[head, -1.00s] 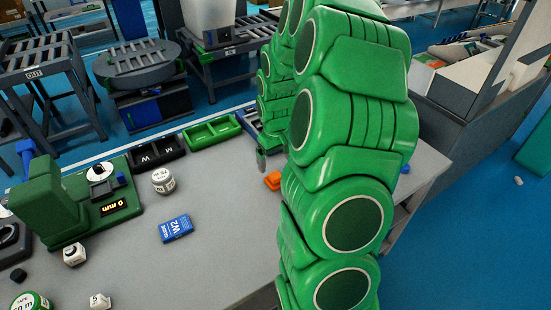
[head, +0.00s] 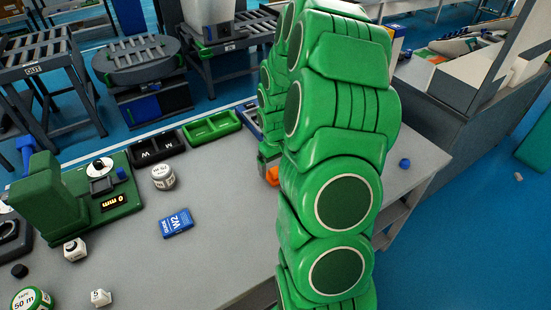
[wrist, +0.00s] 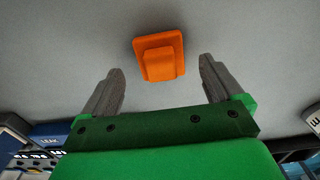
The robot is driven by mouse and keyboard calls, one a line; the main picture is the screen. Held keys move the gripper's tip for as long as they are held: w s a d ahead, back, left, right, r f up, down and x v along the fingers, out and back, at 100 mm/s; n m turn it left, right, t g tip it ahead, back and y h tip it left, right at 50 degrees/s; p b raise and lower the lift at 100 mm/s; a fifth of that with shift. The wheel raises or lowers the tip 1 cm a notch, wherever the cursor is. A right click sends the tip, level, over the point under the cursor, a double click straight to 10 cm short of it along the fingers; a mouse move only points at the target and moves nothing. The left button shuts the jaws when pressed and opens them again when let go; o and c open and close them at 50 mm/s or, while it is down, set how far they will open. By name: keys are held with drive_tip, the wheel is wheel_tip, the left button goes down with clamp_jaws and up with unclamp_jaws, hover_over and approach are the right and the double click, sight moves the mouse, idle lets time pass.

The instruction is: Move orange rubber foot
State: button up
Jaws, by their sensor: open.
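The orange rubber foot (wrist: 160,57) lies on the grey table, a square base with a raised block on it. In the wrist view it sits just beyond the fingertips, centred between them. My gripper (wrist: 160,72) is open and empty, with a grey finger on each side and a gap between. In the head view the orange foot (head: 272,175) shows only in part beside my green arm, which hides the rest of it and most of my gripper.
A blue knob (head: 405,163) lies right of my arm.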

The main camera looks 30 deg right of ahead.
drive_tip(key=shift+f, duration=1.3)
drive_tip(key=shift+c, duration=0.2)
drive_tip(key=c, duration=1.2)
drive_tip(key=shift+o, duration=0.2)
drive_tip(key=shift+a, duration=10.05)
drive_tip(key=o, duration=1.2)
drive_tip(key=shift+r, duration=0.1)
